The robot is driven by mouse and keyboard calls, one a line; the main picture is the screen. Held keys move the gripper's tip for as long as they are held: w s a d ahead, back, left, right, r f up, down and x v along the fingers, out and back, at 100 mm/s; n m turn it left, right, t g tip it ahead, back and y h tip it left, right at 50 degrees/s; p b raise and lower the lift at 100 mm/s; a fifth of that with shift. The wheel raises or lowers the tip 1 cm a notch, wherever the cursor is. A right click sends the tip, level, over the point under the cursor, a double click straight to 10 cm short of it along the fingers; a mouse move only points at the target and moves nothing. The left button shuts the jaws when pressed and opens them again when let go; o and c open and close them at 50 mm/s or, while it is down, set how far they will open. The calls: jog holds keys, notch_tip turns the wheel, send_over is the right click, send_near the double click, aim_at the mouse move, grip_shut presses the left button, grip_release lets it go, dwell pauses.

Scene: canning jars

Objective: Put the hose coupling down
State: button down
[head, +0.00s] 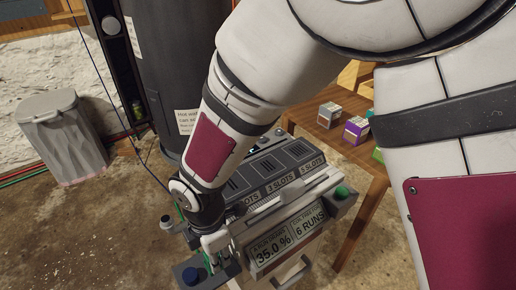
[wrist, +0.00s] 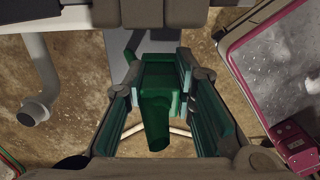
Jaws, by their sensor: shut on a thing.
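In the wrist view my gripper (wrist: 160,88) has its two padded fingers closed on a dark green hose coupling (wrist: 156,122). The coupling has a blocky upper part and a narrower rounded end towards the camera. A grey surface shows behind it at the top; I cannot tell whether the coupling touches it. In the head view my gripper (head: 216,246) points down at the front left of the grey machine, close to a small grey ledge with a blue knob. The coupling is mostly hidden by the fingers there.
The grey machine (head: 290,205) has labelled slots, displays and a green button. A wooden table (head: 361,163) with small boxes stands at right. A lidded bin (head: 60,140) and a dark tank (head: 178,60) stand behind. A pink-edged panel (wrist: 233,62) is at right in the wrist view.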

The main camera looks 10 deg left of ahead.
jog(key=shift+w+a+f, duration=0.1)
jog(key=shift+w+a, duration=0.2)
jog(key=shift+w, duration=0.35)
jog(key=shift+w+a+f, duration=0.1)
jog(key=shift+w+a, duration=0.15)
jog(key=shift+w, duration=0.4)
jog(key=shift+f+b, duration=1.25)
jog(key=shift+f, duration=0.4)
jog(key=shift+f, duration=0.35)
jog(key=c, duration=1.3)
grip_release()
jog(key=shift+c, duration=0.2)
notch_tip(320, 180, up, 13)
jog(key=p, duration=0.4)
jog(key=shift+f+p, duration=0.15)
jog(key=shift+p, duration=0.2)
